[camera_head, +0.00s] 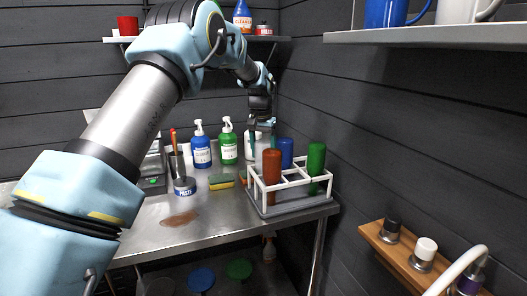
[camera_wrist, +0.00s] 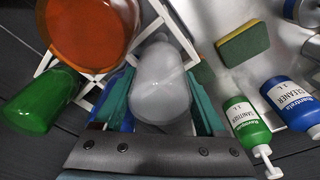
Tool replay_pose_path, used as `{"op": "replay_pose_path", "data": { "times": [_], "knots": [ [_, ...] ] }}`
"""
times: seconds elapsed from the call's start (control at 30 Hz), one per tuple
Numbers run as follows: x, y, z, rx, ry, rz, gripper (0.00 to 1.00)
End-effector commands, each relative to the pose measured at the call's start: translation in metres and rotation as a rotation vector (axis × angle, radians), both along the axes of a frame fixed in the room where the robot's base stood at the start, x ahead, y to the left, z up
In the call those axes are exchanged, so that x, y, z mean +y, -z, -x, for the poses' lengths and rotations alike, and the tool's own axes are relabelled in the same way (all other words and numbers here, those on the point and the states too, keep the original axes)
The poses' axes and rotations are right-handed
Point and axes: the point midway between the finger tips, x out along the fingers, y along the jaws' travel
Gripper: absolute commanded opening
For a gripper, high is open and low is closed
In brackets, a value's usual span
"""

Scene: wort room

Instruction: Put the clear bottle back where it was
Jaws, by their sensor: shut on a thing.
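My gripper (camera_head: 261,136) is shut on the clear bottle (camera_wrist: 160,85), which sits between the teal fingers in the wrist view. In the head view the pale bottle shows at the gripper, by the back left of the white rack (camera_head: 290,186). The rack holds a brown bottle (camera_head: 271,168), a blue bottle (camera_head: 286,152) and a green bottle (camera_head: 316,158). The brown bottle (camera_wrist: 88,30) and green bottle (camera_wrist: 40,102) also show in the wrist view.
Left of the rack on the metal table (camera_head: 225,222) are a sponge (camera_head: 221,182), a green sanitiser pump bottle (camera_head: 228,146), a blue cleaner pump bottle (camera_head: 201,151) and a paste tin (camera_head: 185,186). A brown stain (camera_head: 180,219) marks the front. A wall shelf (camera_head: 430,36) overhangs at right.

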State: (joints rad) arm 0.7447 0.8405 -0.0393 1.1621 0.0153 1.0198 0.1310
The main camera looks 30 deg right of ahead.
Motion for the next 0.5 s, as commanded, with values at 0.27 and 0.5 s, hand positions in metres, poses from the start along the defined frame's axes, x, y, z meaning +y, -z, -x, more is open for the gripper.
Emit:
{"op": "replay_pose_path", "data": {
  "times": [0.27,0.5],
  "knots": [
    [0.0,0.0023,0.0,0.0,0.0,0.0,0.81],
    [0.0,0.0022,0.0,0.0,0.0,0.0,1.0]
  ]
}}
